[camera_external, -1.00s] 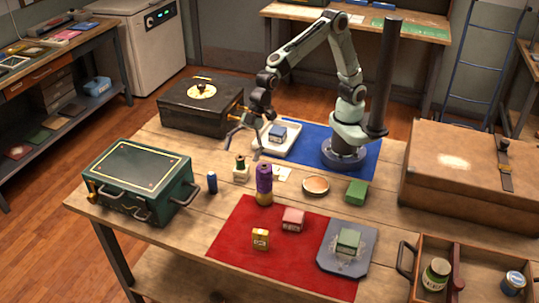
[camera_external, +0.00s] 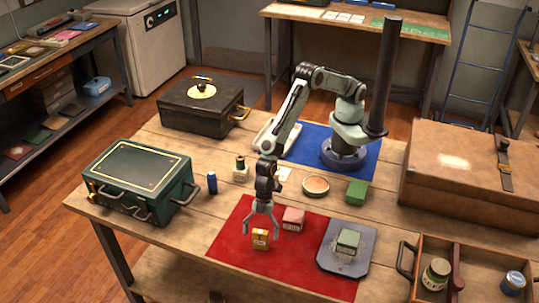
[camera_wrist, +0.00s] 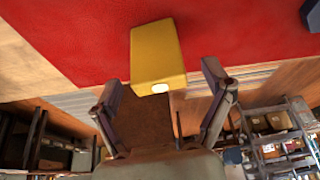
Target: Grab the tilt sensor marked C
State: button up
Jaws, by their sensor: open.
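Several small block-shaped units lie on the table, and I cannot read a letter C on any of them. A yellow one (camera_external: 260,240) stands on the red mat (camera_external: 228,240). A pink one (camera_external: 293,219) is behind it to the right. A green one (camera_external: 348,240) sits on a grey plate (camera_external: 333,265), and another green one (camera_external: 356,191) is on bare wood. My gripper (camera_external: 261,232) points down at the yellow unit, its fingers spread to either side. In the wrist view the yellow unit (camera_wrist: 158,55) shows between and beyond the open fingers; contact is not visible.
A green case (camera_external: 140,178) and a small blue cylinder (camera_external: 212,183) are at left. A round dish (camera_external: 316,185) stands behind the mat. A wooden tray (camera_external: 462,250) with jars and a brown case (camera_external: 460,180) are at right. The mat's front is clear.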

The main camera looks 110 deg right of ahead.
jog(key=c, duration=1.3)
